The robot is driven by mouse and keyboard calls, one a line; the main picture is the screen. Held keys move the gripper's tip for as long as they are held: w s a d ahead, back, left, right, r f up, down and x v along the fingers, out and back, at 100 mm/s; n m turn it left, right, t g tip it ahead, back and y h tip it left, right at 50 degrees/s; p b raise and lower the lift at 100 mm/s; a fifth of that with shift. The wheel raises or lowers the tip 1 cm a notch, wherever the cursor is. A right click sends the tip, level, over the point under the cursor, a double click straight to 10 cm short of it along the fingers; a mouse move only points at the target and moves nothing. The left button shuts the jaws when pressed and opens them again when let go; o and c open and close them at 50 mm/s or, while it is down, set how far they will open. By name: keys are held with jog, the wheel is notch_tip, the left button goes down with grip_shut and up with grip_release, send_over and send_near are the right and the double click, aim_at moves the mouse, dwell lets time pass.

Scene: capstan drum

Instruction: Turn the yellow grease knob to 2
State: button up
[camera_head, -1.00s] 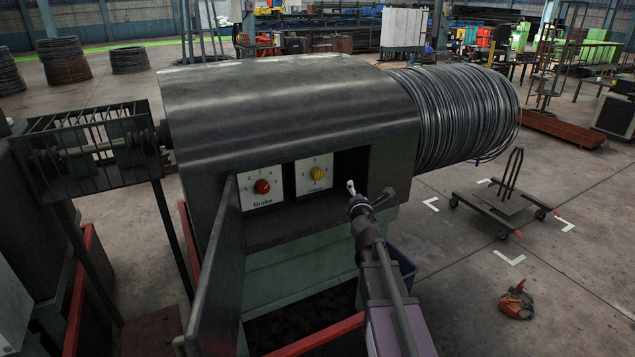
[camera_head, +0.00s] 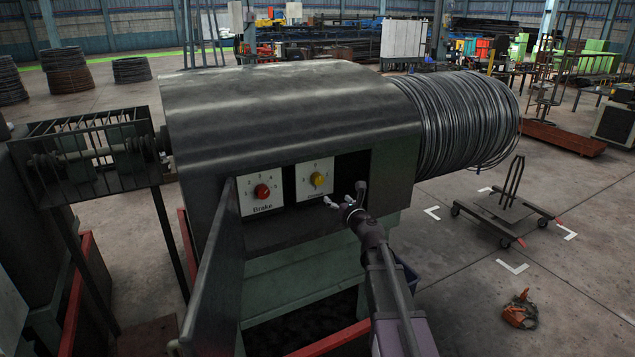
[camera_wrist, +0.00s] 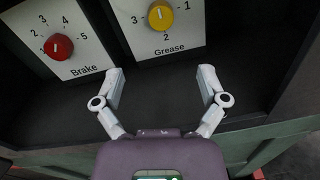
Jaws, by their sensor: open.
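The yellow grease knob (camera_head: 317,179) sits on a white dial plate inside the open box of the machine. In the wrist view the yellow knob (camera_wrist: 160,16) is at the top centre, with the label "Grease" below it and the marks 3, 2 and 1 around its visible side. Its setting is hard to read. My gripper (camera_head: 342,194) is just below and right of the yellow knob in the head view. In the wrist view my gripper (camera_wrist: 162,85) has its two fingers spread, with nothing between them and the knob beyond their tips.
The red brake knob (camera_head: 262,191) is on its own plate left of the yellow one. An open door panel (camera_head: 216,262) stands at the box's left side. The box's walls and floor surround the fingers. A wire coil (camera_head: 462,120) is at the right.

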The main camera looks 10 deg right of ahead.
aim_at(319, 181)
jog(key=x, duration=1.3)
jog(key=shift+w+a, duration=0.15)
jog(key=shift+w, duration=0.2)
jog(key=c, duration=1.2)
jog(key=shift+o, duration=0.3)
jog(key=shift+a, duration=0.4)
jog(key=shift+d, duration=0.25)
